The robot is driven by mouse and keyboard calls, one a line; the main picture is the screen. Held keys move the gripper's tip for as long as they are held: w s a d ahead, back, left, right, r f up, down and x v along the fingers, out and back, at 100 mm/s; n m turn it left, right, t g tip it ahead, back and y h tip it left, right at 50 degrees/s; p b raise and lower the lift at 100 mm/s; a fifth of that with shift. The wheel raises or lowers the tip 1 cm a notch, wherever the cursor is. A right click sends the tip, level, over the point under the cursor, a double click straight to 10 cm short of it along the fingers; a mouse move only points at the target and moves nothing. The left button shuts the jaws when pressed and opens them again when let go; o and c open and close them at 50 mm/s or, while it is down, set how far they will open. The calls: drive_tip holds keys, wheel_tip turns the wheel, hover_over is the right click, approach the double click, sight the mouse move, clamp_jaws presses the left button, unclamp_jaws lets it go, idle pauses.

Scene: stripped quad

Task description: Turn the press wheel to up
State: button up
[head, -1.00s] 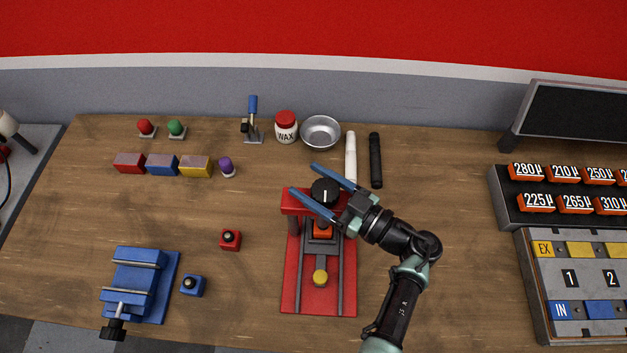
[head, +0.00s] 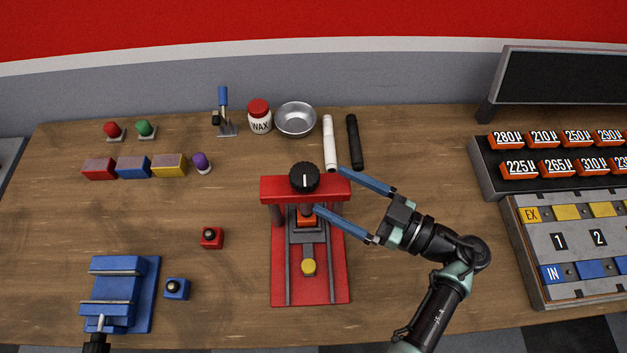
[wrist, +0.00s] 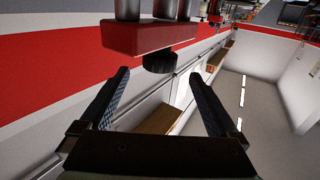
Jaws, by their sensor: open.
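The press wheel (head: 304,178) is a black ridged knob on top of the red press (head: 273,190). A white mark on its top runs nearly straight up and down in the head view. My gripper (head: 328,188) is open and empty, its two blue fingers pointing left, with their tips just right of the wheel. In the wrist view, the wheel (wrist: 160,62) shows ahead, between the lines of the open fingers (wrist: 159,73) and just past their tips. The red crossbeam (wrist: 150,38) of the press shows beside it.
A white marker (head: 329,143) and a black marker (head: 354,142) lie behind the gripper. A metal bowl (head: 296,120) and a wax jar (head: 260,116) stand at the back. A small red block (head: 212,238) sits left of the press. The wood right of the press is mostly clear.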

drive_tip(key=shift+b+v, duration=0.3)
drive_tip(key=shift+v, duration=1.1)
